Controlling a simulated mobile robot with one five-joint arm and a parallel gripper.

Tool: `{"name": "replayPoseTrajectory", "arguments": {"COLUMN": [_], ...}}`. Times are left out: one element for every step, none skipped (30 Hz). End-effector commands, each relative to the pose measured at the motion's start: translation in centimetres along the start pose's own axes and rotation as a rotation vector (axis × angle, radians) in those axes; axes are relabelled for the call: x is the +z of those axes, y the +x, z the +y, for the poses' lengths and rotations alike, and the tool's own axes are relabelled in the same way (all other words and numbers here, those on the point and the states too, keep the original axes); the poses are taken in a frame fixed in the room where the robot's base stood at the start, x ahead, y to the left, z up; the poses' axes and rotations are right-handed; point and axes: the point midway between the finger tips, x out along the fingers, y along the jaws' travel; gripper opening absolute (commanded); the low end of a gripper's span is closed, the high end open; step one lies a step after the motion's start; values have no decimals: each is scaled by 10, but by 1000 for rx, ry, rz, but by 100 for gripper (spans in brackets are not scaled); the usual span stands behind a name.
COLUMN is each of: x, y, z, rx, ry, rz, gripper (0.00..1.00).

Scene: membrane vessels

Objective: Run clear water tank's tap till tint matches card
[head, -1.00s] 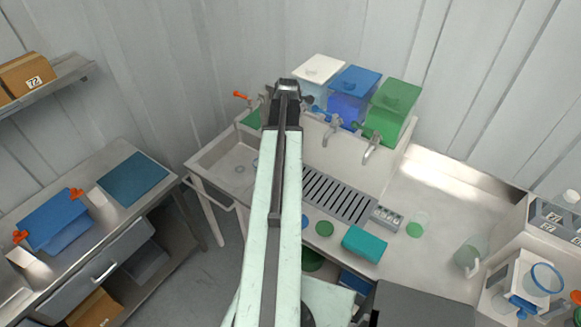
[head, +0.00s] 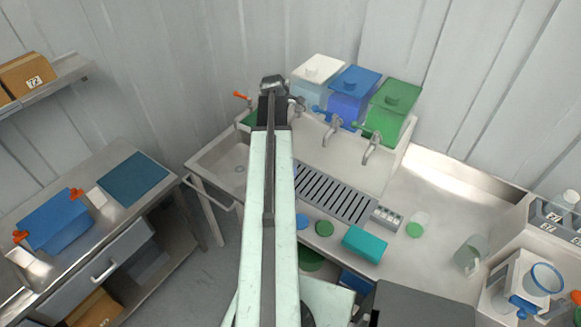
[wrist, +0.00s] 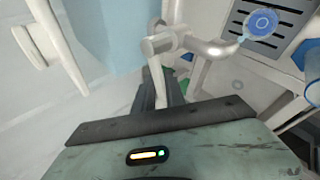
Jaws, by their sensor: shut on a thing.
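The clear water tank (head: 314,75), a pale box with a white lid, stands at the left of three tanks behind the sink. My gripper (head: 272,85) is in front of the wall, just left of that tank. In the wrist view a grey metal tap (wrist: 205,48) runs across the top. Its thin lever goes down between the dark fingers of my gripper (wrist: 160,95), which looks shut on it. My arm hides much of the tap in the head view, and any vessel below it. I cannot make out the water's tint or tell which thing is the card.
A blue tank (head: 352,93) and a green tank (head: 391,108) stand to the right, each with a tap. A slotted drain (head: 335,192), blue and green discs and a teal block (head: 364,243) lie in front. A glass jug (head: 470,255) stands on the right counter.

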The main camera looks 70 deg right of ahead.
Motion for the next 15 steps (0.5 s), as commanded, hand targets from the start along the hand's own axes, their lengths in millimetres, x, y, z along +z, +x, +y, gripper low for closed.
{"name": "replayPoseTrajectory", "arguments": {"x": [-2, -2, -2, -1, -1, 0, 0, 0, -1, -1, -2, -2, -1, -1, 0], "y": [3, 4, 5, 5, 5, 5, 4, 5, 6, 7, 8, 11, 13, 14, 17], "z": [4, 5, 5, 5, 6, 5, 5, 5, 6, 7, 9, 12, 14, 15, 17], "rx": [3, 1, 1, 2, 3, 3, 3, 3, 2, 2, 1, 3, 2, 3, 2], "ry": [26, 42, 62, 72, 78, 82, 83, 85, 93, 106, 126, 159, 188, 215, 253], "rz": [-31, -49, -67, -76, -82, -86, -86, -87, -95, -110, -131, -167, -197, -227, -264], "gripper": [0, 0, 0, 0, 0, 0, 0, 0, 0, 0, 0, 0, 0, 0, 0]}}
